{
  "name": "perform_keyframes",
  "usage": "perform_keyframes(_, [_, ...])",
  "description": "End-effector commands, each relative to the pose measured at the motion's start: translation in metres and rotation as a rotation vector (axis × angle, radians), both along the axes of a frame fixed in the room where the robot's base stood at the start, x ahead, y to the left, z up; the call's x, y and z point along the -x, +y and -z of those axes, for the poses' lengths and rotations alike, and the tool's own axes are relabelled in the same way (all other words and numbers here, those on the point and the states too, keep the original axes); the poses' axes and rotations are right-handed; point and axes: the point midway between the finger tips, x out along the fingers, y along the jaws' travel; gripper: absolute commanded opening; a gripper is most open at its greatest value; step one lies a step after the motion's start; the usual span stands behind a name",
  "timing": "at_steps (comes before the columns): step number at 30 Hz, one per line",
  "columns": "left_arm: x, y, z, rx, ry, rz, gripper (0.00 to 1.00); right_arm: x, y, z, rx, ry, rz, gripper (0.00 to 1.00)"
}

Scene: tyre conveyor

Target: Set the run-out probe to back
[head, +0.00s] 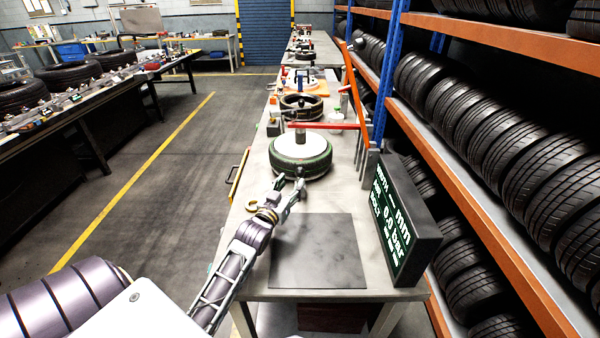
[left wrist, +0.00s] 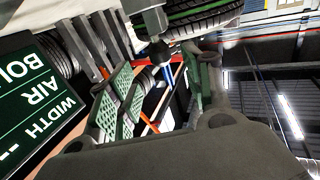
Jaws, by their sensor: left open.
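My left gripper (head: 289,187) is at the near side of a black tyre with a white disc (head: 301,151) on the bench. In the left wrist view the gripper (left wrist: 165,88) has its green-padded fingers spread apart. A dark round knob on a grey stem (left wrist: 158,50) shows beyond the gap between the fingers, close to the tyre's tread (left wrist: 205,18). It may be the run-out probe's handle, but I cannot tell for sure. I see no contact with the fingers. In the head view the gripper hides most of this spot. My right gripper is not in view.
A dark display panel (head: 402,220) stands at the bench's right edge. A flat dark plate (head: 318,250) lies on the near bench. A red bar (head: 325,126) crosses behind the tyre. Tyre racks (head: 500,150) line the right side. The floor on the left (head: 150,180) is clear.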

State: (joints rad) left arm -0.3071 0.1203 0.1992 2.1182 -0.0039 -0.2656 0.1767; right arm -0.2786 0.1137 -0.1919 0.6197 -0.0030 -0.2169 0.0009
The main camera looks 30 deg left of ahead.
Motion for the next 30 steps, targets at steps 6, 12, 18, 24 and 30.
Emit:
perform_keyframes(6, [-0.017, 0.003, 0.000, 0.000, 0.000, 0.000, 0.50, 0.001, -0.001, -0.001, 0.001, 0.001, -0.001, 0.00])
perform_keyframes(12, [-0.032, 0.005, -0.001, 0.000, -0.001, 0.000, 0.50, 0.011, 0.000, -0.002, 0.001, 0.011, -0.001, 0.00])
perform_keyframes(18, [-0.048, 0.008, 0.000, 0.000, 0.000, 0.000, 0.50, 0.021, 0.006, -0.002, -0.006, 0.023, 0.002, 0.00])
perform_keyframes(24, [-0.064, 0.010, 0.000, 0.000, 0.000, 0.000, 0.50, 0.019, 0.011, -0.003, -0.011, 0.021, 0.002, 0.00])
perform_keyframes(30, [-0.076, 0.012, -0.001, 0.000, -0.001, 0.000, 0.50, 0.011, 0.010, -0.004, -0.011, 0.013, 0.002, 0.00])
